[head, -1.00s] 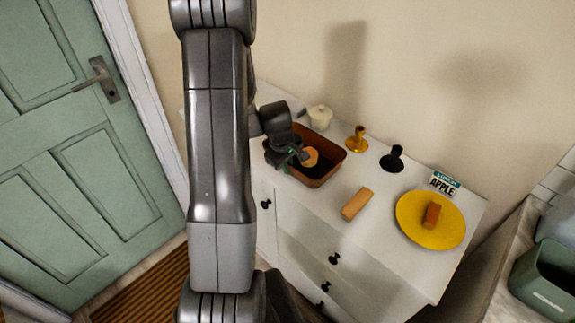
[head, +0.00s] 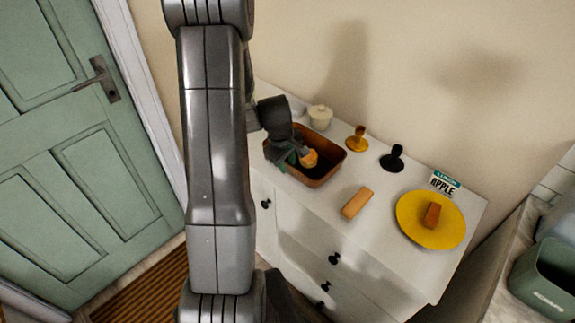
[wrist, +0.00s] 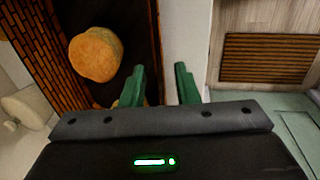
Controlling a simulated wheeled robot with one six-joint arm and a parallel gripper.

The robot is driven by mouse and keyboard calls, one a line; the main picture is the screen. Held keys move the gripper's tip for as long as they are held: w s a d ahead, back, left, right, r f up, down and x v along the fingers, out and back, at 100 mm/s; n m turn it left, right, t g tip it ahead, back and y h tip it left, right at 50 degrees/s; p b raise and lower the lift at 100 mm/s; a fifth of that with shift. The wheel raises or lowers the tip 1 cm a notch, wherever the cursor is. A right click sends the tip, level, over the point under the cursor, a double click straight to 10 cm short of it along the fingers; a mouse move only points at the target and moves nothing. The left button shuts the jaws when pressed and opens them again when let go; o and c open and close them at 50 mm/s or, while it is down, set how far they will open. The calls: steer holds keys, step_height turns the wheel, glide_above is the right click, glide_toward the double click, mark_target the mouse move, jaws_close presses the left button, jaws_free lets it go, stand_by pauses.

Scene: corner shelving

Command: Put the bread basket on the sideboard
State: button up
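The bread basket (head: 325,178), a brown rectangular basket with a dark inside, sits on the white sideboard (head: 385,225) near its left end. A round bread roll (head: 310,159) lies in it; the roll also shows in the wrist view (wrist: 95,55). My gripper (head: 294,158) is at the basket's left part in the head view and hides some of it. In the wrist view my gripper (wrist: 159,68) is open, with one green finger over the basket's inside and the other over the white top beyond its wall (wrist: 156,40). Contact with the wall cannot be told.
A white lidded pot (head: 320,117), an orange stand (head: 357,138) and a black stand (head: 393,158) are behind and right of the basket. A tan block (head: 356,202) lies in front. A yellow plate (head: 412,228) holds a brown block (head: 432,215). A door (head: 70,170) is at left.

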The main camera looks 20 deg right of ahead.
step_height(320, 180, up, 10)
steer(key=a, duration=0.1)
steer(key=shift+s+a, duration=0.4)
steer(key=f, duration=0.4)
steer(key=d+f, duration=0.1)
steer(key=f, duration=0.3)
steer(key=d+f, duration=0.1)
steer(key=f, duration=0.3)
steer(key=shift+w+f, duration=0.1)
steer(key=shift+w, duration=0.3)
steer(key=shift+r, duration=0.25)
